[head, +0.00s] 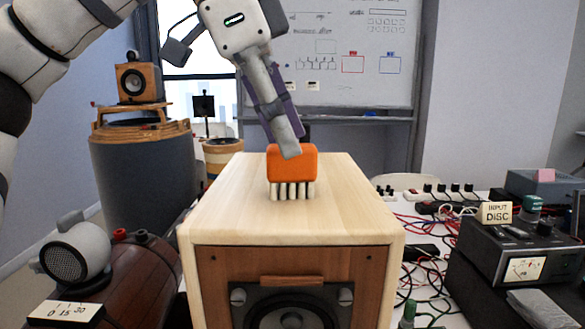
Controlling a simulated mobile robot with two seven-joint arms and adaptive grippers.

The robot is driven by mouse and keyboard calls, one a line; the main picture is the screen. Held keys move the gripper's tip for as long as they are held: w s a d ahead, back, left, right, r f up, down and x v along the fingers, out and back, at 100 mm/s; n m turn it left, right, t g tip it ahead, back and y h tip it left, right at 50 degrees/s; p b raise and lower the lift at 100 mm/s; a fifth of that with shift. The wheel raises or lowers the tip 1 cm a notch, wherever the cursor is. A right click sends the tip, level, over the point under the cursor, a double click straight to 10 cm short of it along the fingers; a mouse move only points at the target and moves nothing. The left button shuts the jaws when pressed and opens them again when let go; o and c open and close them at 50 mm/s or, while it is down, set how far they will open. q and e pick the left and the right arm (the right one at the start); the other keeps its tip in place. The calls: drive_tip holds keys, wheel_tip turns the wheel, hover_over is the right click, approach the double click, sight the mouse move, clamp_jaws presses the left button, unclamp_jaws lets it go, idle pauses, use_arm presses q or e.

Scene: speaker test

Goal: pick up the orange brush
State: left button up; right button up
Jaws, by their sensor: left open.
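The orange brush (292,168) stands bristles down on top of the light wooden speaker cabinet (230,212). It has a blocky orange body and several pale bristle tufts. My left gripper (294,146) comes down from above, tilted, with its near fingertip overlapping the top edge of the brush. The gripper is open. The far finger is mostly hidden behind the near one, and I cannot tell whether either finger touches the brush. My right gripper is not in view.
The cabinet top around the brush is clear. A grey drum (145,170) with a small speaker (138,82) stands at left, a round grey speaker (75,252) at lower left. Red cables (425,262) and a meter box (515,245) lie at right. A whiteboard (350,50) hangs behind.

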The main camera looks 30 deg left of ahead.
use_arm(q)
drive_tip(key=x, duration=0.3)
drive_tip(key=shift+w+a, duration=0.1)
clamp_jaws()
wheel_tip(320, 180, up, 10)
drive_tip(key=c, duration=0.7)
unclamp_jaws()
drive_tip(key=c, duration=0.4)
